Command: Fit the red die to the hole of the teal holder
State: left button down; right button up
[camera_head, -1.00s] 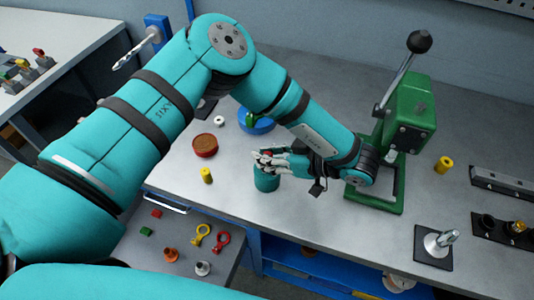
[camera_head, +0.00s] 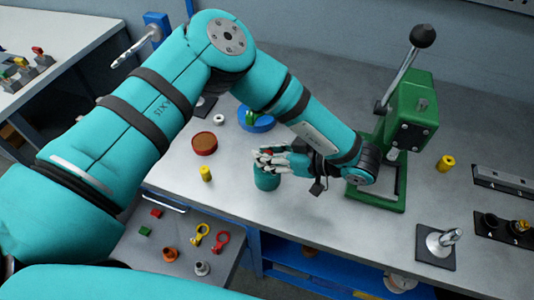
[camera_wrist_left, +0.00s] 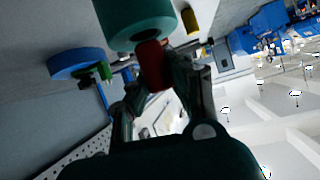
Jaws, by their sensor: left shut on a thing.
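The teal holder (camera_head: 266,180) stands upright on the grey bench, left of the green press. In the left wrist view the holder (camera_wrist_left: 133,18) shows at the top with its open mouth toward the gripper. My left gripper (camera_head: 270,157) is right at the holder's top. In the left wrist view the gripper (camera_wrist_left: 160,82) is shut on the red die (camera_wrist_left: 153,66). The die's far end overlaps the holder's mouth. I cannot tell whether it is inside the hole or just above it. In the head view the fingers mostly hide the die. My right gripper is not in view.
The green press (camera_head: 410,115) stands close to the right of my left wrist. A brown round dish (camera_head: 204,143), a yellow cylinder (camera_head: 205,174) and a blue round part (camera_head: 257,122) are left of or behind the holder. A metal post on a black base (camera_head: 437,244) stands at right.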

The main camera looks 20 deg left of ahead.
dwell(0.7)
pick_arm(q)
jog(key=shift+f+b, duration=0.15)
jog(key=shift+b, duration=0.2)
jog(key=shift+f+b, duration=0.65)
jog(key=shift+f, duration=0.1)
jog(key=shift+s+f, duration=0.1)
jog(key=shift+f, duration=0.15)
jog(key=shift+r, duration=0.6)
dwell(0.4)
jog(key=shift+f+b, duration=0.2)
jog(key=shift+b, duration=0.1)
